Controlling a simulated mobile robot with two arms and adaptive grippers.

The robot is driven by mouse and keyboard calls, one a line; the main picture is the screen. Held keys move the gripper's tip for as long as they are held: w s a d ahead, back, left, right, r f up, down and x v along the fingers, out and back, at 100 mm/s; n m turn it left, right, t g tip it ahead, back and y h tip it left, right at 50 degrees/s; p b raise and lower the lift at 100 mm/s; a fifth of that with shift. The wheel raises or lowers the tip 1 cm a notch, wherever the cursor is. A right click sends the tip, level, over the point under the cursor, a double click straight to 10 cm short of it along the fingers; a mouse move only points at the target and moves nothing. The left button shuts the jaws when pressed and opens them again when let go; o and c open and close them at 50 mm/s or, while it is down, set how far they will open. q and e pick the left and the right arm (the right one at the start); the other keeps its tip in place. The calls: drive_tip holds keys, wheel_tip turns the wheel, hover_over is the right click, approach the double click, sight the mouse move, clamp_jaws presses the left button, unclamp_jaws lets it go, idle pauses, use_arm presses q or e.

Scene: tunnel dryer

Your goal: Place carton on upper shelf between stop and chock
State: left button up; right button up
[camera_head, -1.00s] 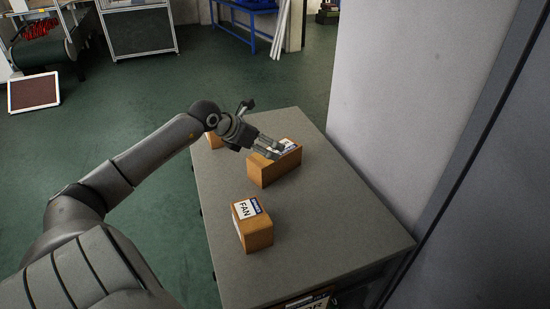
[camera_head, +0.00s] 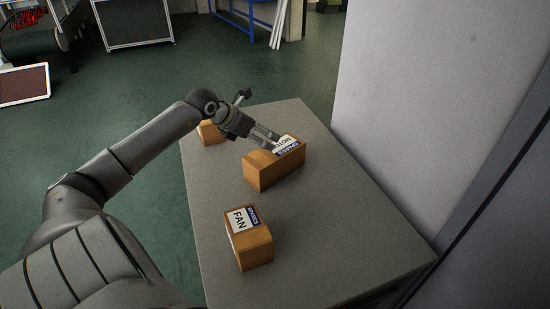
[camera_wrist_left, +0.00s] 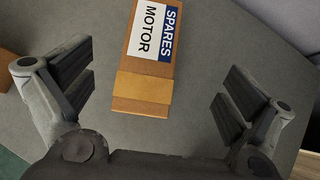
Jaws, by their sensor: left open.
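Three brown cartons are on a grey table (camera_head: 320,255). The middle carton (camera_head: 266,172), with a white and blue label, lies under my left gripper (camera_head: 268,141). In the left wrist view this carton (camera_wrist_left: 144,92) reads "SPARES MOTOR" and sits between the open, empty fingers of my left gripper (camera_wrist_left: 160,95), with a gap on both sides. A nearer carton (camera_head: 254,252) is labelled "SPARES FAN". A third carton (camera_head: 209,133) at the far left is partly hidden behind my left arm. No shelf, stop or chock is recognisable. My right gripper is not in view.
A tall light grey panel (camera_head: 395,110) rises along the table's right side. The table's right front is clear. Green floor (camera_head: 130,80) lies to the left, with a blue-framed table (camera_head: 243,20) and white poles (camera_head: 279,22) behind.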

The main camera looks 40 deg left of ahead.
use_arm(q)
drive_tip(key=b, duration=0.4)
approach(276, 154)
drive_tip(key=shift+w+a+f, duration=0.25)
drive_tip(key=shift+w, duration=0.15)
drive_tip(key=shift+w+a+f, duration=0.25)
drive_tip(key=shift+w, duration=0.2)
drive_tip(key=shift+w+f+p, duration=0.3)
drive_tip(key=shift+w+p, duration=0.1)
drive_tip(key=shift+p, duration=0.05)
drive_tip(key=x, duration=0.4)
drive_tip(key=shift+f+p, duration=0.15)
drive_tip(key=shift+p, duration=0.15)
drive_tip(key=shift+a+p+x, duration=0.15)
drive_tip(key=shift+p+x, duration=0.15)
drive_tip(key=shift+x, duration=0.9)
drive_tip(key=shift+a+p+x, duration=0.15)
drive_tip(key=shift+p+x, duration=0.15)
drive_tip(key=shift+x, duration=0.9)
drive_tip(key=shift+f, duration=0.45)
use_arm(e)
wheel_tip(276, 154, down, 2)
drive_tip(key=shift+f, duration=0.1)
